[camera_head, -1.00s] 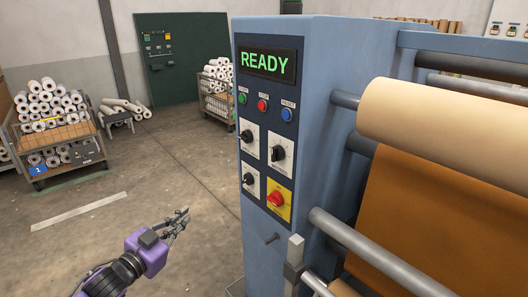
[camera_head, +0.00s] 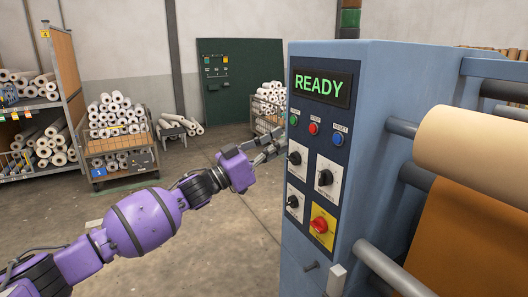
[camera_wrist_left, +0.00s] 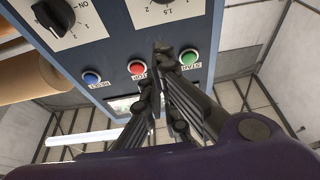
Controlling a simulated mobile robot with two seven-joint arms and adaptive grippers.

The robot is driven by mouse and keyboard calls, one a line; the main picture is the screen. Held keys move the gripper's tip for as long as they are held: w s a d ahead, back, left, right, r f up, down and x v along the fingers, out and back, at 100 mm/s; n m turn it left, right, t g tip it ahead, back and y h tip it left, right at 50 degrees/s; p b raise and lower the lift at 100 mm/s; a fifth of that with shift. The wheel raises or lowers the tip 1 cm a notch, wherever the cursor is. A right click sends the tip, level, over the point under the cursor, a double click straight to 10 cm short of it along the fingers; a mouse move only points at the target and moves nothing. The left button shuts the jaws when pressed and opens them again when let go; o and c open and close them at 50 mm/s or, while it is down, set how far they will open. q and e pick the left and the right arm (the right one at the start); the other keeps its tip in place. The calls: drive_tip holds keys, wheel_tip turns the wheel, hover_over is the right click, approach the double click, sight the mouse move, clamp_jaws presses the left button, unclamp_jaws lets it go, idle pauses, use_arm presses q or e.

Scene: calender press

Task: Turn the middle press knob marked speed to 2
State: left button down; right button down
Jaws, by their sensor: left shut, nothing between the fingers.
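The blue press panel (camera_head: 340,130) carries three black knobs on white plates: upper left (camera_head: 295,158), upper right (camera_head: 326,178) and lower left (camera_head: 293,202). Their labels are too small to read in the head view, so I cannot tell which is marked speed. The wrist view shows the panel upside down, with a dial plate (camera_wrist_left: 185,12) bearing numbers including 1.5 and 2, and a black knob (camera_wrist_left: 54,16) at left. My left gripper (camera_head: 280,144) is shut and empty, its tips near the panel's left edge, by the upper left knob; contact is unclear. It also shows in the wrist view (camera_wrist_left: 157,68).
Green (camera_head: 293,120), red (camera_head: 313,128) and blue (camera_head: 338,139) buttons sit above the knobs, close to my fingers. The display (camera_head: 321,85) reads READY. Rollers (camera_head: 480,150) are at right; open floor lies left.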

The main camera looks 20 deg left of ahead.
sight(294, 159)
use_arm(q)
drive_tip(key=x, duration=0.3)
drive_tip(key=shift+w+d+r, duration=0.1)
drive_tip(key=shift+w+d, duration=0.1)
drive_tip(key=shift+w, duration=0.05)
wheel_tip(294, 159, down, 4)
drive_tip(key=shift+s+a+f, duration=0.1)
drive_tip(key=shift+s+a, duration=0.05)
